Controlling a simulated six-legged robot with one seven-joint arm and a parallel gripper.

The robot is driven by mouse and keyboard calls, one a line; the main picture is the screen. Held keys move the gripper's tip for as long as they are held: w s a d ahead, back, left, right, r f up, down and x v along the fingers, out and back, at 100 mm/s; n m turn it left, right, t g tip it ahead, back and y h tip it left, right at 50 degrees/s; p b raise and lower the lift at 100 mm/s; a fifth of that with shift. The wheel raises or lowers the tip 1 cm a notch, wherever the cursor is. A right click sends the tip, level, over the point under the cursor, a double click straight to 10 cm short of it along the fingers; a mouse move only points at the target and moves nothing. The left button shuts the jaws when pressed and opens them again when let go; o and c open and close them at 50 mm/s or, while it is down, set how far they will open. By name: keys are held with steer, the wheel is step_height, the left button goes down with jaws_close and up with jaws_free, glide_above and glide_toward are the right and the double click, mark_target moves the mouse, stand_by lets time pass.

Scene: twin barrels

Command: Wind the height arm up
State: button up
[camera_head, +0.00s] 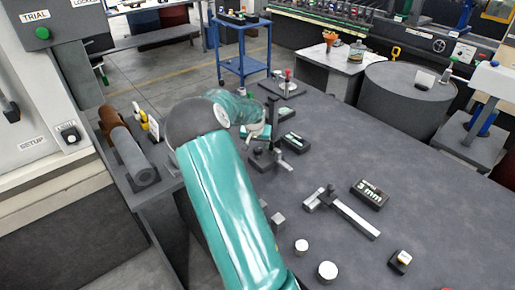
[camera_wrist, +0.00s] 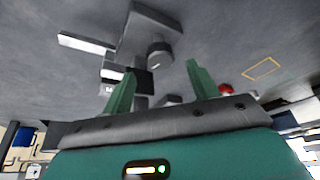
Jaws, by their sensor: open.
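A small dark stand (camera_head: 270,160) with an upright post and a round knob stands on the grey table, just past my teal arm. I take it for the one carrying the height arm, but cannot tell its arm apart clearly. In the wrist view a dark block (camera_wrist: 148,30) with a round knob (camera_wrist: 160,52) shows ahead of my fingers, likely the same stand. My gripper (camera_wrist: 158,85) is open with nothing between its two green fingers. The knob appears beyond the fingertips, not gripped. In the head view my wrist mostly hides my gripper.
A caliper-like slide tool (camera_head: 340,212), a "3 mm" block (camera_head: 370,194), and metal cylinders (camera_head: 327,270) lie on the near table. A red-topped stand (camera_head: 287,84) is at the far edge. Brown and grey barrels (camera_head: 130,150) lie at left. The table's right middle is clear.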

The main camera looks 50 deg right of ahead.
mark_target(257, 148)
steer(key=x, duration=0.4)
steer(key=shift+w+f, duration=0.1)
steer(key=shift+f, duration=0.05)
steer(key=c, duration=1)
steer(key=shift+m, duration=0.3)
steer(key=m+g, duration=0.1)
steer(key=m, duration=0.1)
steer(key=m+g, duration=0.1)
steer(key=m, duration=0.2)
steer(key=shift+w+h, duration=0.2)
steer(key=shift+h, duration=0.2)
steer(key=m+g, duration=0.1)
steer(key=m, duration=0.1)
steer(key=m+g, duration=0.1)
steer(key=m, duration=0.2)
steer(key=shift+w+y, duration=0.1)
steer(key=shift+y, duration=0.2)
steer(key=shift+m, duration=0.5)
